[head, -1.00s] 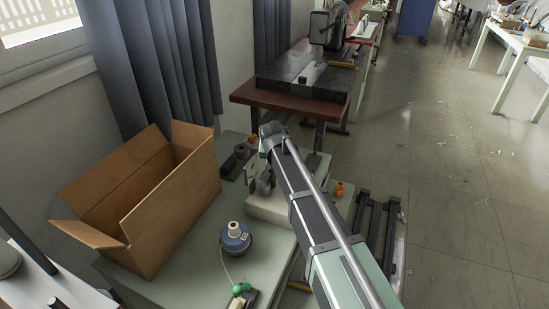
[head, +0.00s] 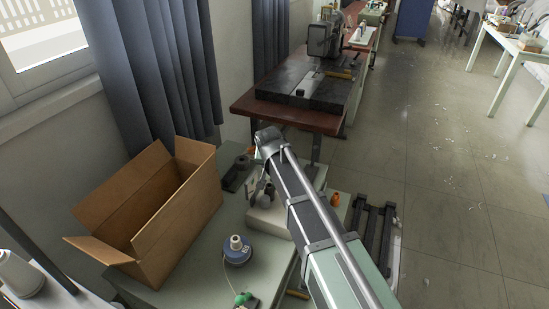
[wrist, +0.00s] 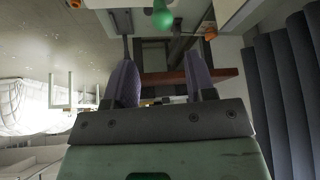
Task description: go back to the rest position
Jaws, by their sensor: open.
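My gripper (wrist: 163,72) shows in the wrist view with its two purple-grey fingers apart and nothing between them. In the head view my arm reaches up and away from the lower right, and its far end bends down over the green table (head: 185,285). The gripper itself is mostly hidden behind the arm there, so its exact height above the table is unclear.
An open cardboard box (head: 190,222) stands left of my arm. A blue-and-white thread spool (head: 237,252) sits nearby. A white block (head: 266,222) is beside the arm. A brown bench (head: 285,114) with a machine (head: 322,40) stands behind. The floor (head: 455,200) at right is mostly clear.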

